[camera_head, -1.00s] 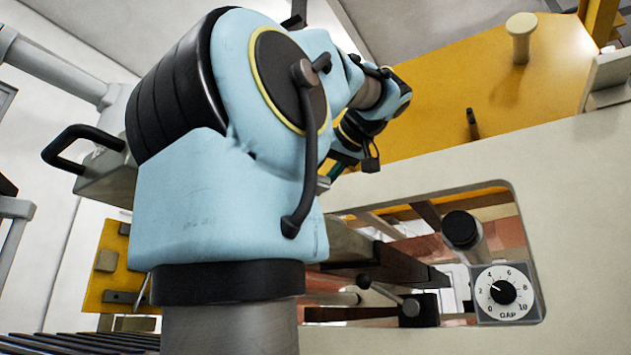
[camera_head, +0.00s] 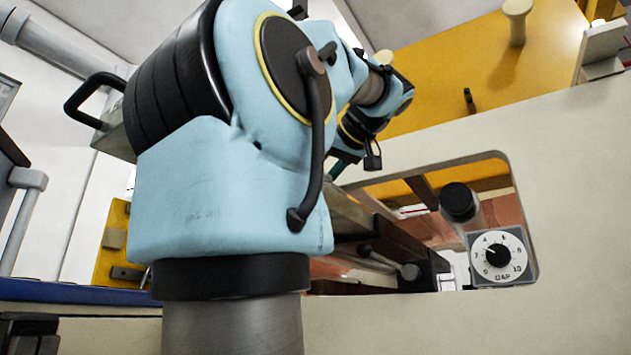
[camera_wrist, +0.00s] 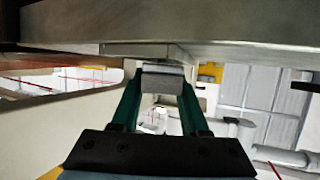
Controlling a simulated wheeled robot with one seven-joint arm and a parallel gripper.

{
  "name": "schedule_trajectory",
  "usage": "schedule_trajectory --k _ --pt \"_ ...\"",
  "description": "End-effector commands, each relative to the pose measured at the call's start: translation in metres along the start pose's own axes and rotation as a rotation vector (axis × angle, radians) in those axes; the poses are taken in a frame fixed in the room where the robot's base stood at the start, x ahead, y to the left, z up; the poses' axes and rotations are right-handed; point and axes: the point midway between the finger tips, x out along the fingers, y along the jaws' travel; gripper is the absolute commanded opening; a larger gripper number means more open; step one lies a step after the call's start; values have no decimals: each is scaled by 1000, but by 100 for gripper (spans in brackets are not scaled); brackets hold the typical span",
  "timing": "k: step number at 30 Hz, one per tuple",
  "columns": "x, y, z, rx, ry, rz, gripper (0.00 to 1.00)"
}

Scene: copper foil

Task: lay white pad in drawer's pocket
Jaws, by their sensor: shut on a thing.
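In the wrist view my gripper (camera_wrist: 160,104) has its two green fingers shut on a grey block (camera_wrist: 162,78). The block sits just under a long pale metal beam (camera_wrist: 240,27); I cannot tell whether it is fixed to the beam or is the white pad in shadow. In the head view my arm hides most of the gripper; only a bit of green shows beyond the wrist. I cannot pick out a white pad, a drawer or its pocket with certainty.
A cream machine panel (camera_head: 580,190) has an opening with a dark knob (camera_head: 459,202) and a GAP dial (camera_head: 497,255). A yellow plate (camera_head: 470,65) with a cream post (camera_head: 517,20) lies above. A blue surface (camera_head: 60,291) shows at lower left.

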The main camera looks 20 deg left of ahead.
Motion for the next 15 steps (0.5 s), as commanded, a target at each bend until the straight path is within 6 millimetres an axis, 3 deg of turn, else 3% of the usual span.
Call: schedule_trajectory --k 8,9,15 --pt "1 0 3 0 0 0 0" --pt "1 0 3 0 0 0 46" --pt "1 0 3 0 0 0 68"
